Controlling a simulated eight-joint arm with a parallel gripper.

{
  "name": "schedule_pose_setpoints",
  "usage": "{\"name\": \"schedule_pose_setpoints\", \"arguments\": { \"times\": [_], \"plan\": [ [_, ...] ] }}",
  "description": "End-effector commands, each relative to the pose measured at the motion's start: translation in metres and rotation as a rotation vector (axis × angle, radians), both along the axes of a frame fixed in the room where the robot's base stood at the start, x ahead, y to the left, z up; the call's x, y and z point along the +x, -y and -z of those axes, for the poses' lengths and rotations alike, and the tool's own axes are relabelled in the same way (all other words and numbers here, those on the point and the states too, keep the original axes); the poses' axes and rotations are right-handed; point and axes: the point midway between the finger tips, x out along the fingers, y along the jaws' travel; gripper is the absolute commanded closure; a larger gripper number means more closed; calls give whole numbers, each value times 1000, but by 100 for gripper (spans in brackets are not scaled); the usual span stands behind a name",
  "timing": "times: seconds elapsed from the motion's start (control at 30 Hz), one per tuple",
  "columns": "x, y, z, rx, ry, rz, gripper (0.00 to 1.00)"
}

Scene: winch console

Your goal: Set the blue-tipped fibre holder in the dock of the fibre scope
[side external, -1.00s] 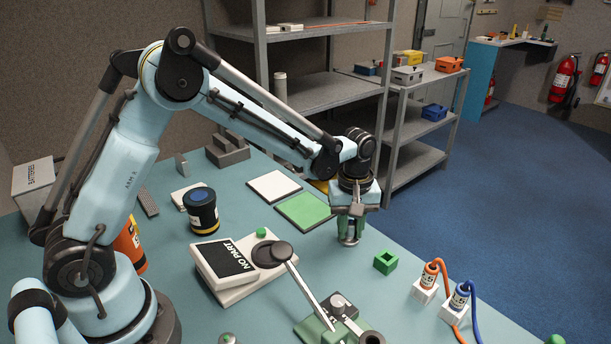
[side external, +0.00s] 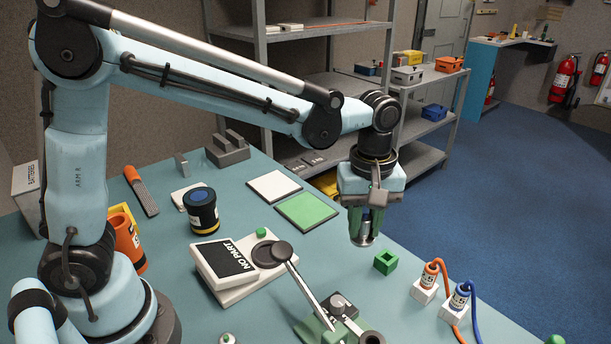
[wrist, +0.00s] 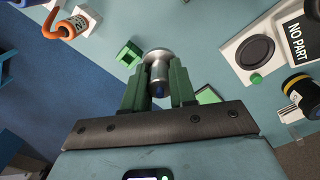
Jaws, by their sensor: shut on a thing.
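My gripper (side external: 366,220) is shut on a silvery metal holder (side external: 362,239) above the table, between the green square and the small green block. In the wrist view the holder (wrist: 158,58) sits upright between the green fingers, its wide round flange outward and a blue tip (wrist: 158,90) towards the palm. A white unit with a "NO PART" display (side external: 226,262), which looks like the fibre scope, lies to the left in the side view. It bears a dark round disc (wrist: 254,51) and a green button (wrist: 257,78). I cannot tell which part is the dock.
A lever-armed green fixture (side external: 335,312) stands in front of the unit. A hollow green block (side external: 386,262) and orange (side external: 428,277) and blue (side external: 459,297) cabled plugs stand to the right. A dark jar (side external: 202,212) and white (side external: 274,186) and green (side external: 306,210) squares lie behind.

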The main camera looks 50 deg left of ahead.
Motion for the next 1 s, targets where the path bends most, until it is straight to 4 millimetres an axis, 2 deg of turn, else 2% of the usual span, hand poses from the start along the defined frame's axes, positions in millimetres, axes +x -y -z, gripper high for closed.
{"name": "schedule_pose_setpoints", "arguments": {
  "times": [0.13,0.23,0.37,0.5,0.7,0.83,1.0],
  "plan": [
    [-9,9,-9,0,0,1,100],
    [-14,1,-13,0,0,-3,100],
    [-27,-28,-20,0,0,-4,100],
    [-50,-68,-26,0,0,-1,100],
    [-84,-111,-28,0,0,7,100],
    [-101,-127,-27,0,0,12,100],
    [-110,-135,-23,0,0,17,100]
  ]
}}
